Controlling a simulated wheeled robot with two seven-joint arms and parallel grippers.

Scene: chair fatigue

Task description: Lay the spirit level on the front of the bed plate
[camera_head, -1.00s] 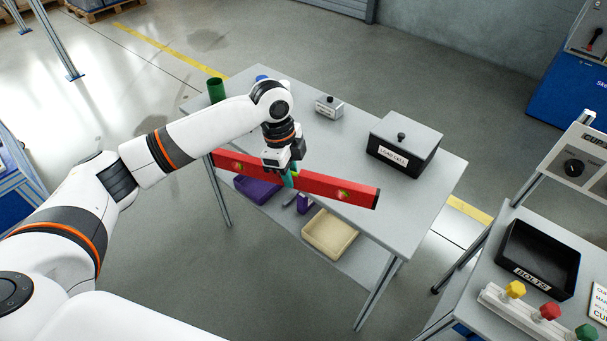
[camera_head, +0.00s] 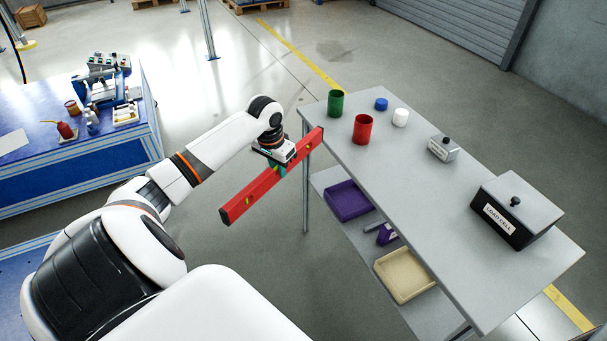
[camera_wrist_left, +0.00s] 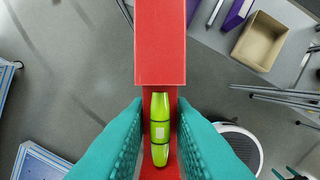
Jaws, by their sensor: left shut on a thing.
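The spirit level (camera_head: 250,192) is a long red bar with green vials. My left gripper (camera_head: 281,168) is shut on it near its middle and holds it in the air beside the grey table's left end, above the floor. In the left wrist view the teal fingers of the gripper (camera_wrist_left: 160,140) press both sides of the red level (camera_wrist_left: 160,45), with a green vial between them. The level's far end reaches close to the table edge; I cannot tell whether they touch. The bed plate cannot be made out in these views.
The grey table (camera_head: 400,160) carries a green cup (camera_head: 336,103), a red cup (camera_head: 362,129) and a load cell box (camera_head: 515,212). Its lower shelf holds a purple tray (camera_head: 347,201) and a beige tray (camera_head: 404,275). A blue bench (camera_head: 60,175) with small equipment stands at the left.

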